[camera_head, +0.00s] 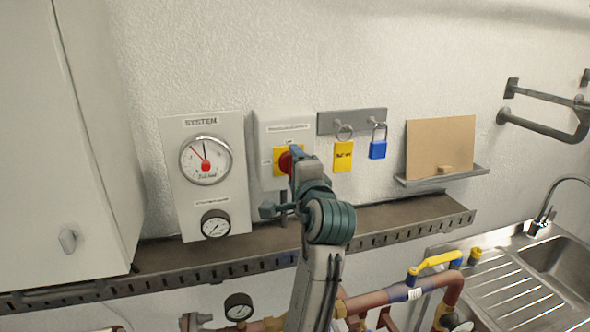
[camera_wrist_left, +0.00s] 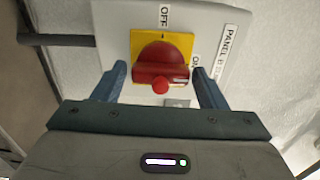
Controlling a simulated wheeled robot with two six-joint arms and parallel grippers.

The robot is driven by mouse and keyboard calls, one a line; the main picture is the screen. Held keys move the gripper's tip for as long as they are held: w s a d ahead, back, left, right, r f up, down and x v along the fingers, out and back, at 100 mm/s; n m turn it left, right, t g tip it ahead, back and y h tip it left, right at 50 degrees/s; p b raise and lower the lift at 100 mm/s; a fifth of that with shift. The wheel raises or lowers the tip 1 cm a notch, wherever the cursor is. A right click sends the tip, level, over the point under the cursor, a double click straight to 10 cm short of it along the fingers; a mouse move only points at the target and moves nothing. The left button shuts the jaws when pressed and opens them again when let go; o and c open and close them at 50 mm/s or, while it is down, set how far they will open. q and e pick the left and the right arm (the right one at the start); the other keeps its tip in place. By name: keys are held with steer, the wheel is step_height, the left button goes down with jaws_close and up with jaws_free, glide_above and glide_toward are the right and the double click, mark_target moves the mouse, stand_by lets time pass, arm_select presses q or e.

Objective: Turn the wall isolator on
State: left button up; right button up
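The wall isolator (camera_head: 288,128) is a pale box on the wall with a yellow plate and a red rotary knob (camera_head: 285,162). The left wrist view shows the knob (camera_wrist_left: 165,60) close up on its yellow plate (camera_wrist_left: 139,43), with OFF printed above it and ON to its right in that turned picture. The knob's handle bar lies across that picture; which label it points to is unclear. My left gripper (camera_wrist_left: 160,70) is open, its fingers either side of the knob with gaps visible. In the head view it (camera_head: 295,155) partly covers the knob. My right gripper is out of view.
A SYSTEM gauge panel (camera_head: 176,185) stands left of the isolator. A rack (camera_head: 360,115) with a yellow tag (camera_head: 343,157) and a blue padlock (camera_head: 377,150) hangs to the right. A slotted tray (camera_head: 405,213) runs below. A yellow-handled valve (camera_head: 437,260) and sink (camera_head: 565,255) are lower right.

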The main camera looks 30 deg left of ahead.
arm_select(q)
steer(key=shift+o, duration=0.7)
steer(key=shift+d, duration=0.1)
